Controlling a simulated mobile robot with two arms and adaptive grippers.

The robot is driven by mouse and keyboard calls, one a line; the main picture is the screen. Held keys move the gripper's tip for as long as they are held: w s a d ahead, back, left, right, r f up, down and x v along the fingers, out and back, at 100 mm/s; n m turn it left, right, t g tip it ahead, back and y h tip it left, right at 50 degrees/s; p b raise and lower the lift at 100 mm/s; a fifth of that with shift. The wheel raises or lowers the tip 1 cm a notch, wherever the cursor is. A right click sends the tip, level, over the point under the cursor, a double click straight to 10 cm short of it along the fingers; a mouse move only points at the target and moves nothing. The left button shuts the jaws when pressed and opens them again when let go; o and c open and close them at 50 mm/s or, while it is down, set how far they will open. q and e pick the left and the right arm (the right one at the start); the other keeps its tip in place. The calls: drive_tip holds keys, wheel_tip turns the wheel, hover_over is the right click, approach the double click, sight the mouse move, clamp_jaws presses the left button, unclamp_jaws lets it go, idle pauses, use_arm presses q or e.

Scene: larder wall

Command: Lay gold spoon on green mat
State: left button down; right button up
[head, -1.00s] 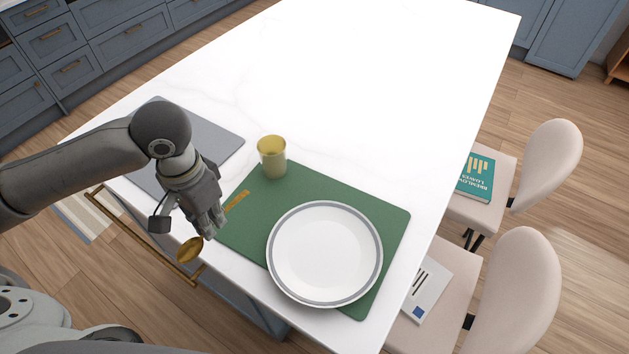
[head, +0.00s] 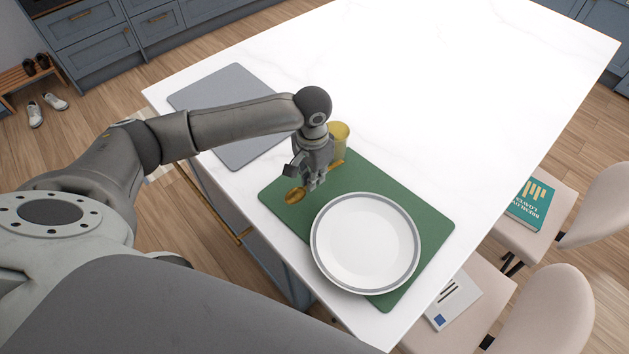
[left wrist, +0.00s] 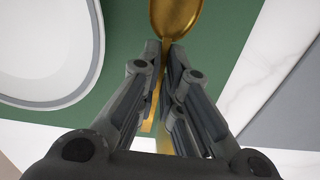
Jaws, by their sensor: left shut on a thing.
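The gold spoon (head: 294,196) is held in my left gripper (head: 314,185), which is shut on its handle. Its bowl points to the lower left in the head view and its handle end shows to the right of the fingers. The bowl (left wrist: 174,16) shows large beyond the fingertips (left wrist: 166,43) in the left wrist view, with green behind it. The green mat (head: 428,222) lies under the spoon, left of the plate. Whether the spoon touches the mat or is just above it, I cannot tell. My right gripper is out of view.
A yellow cup (head: 340,138) stands just behind my gripper, partly hidden. A grey mat (head: 215,92) lies to the left. The white countertop (head: 430,90) is clear at the back.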

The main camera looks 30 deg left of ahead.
sight(315, 191)
use_arm(q)
drive_tip(key=shift+w+f, duration=0.3)
drive_tip(key=shift+f, duration=0.05)
wheel_tip(315, 191, down, 2)
drive_tip(key=shift+s+d+f+p, duration=0.1)
drive_tip(key=shift+f+p, duration=0.05)
drive_tip(key=shift+p, duration=0.65)
drive_tip(key=shift+f, duration=0.3)
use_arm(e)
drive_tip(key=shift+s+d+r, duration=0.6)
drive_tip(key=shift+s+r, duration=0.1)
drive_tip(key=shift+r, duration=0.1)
use_arm(q)
drive_tip(key=shift+f, duration=0.15)
drive_tip(key=c, duration=1.6)
unclamp_jaws()
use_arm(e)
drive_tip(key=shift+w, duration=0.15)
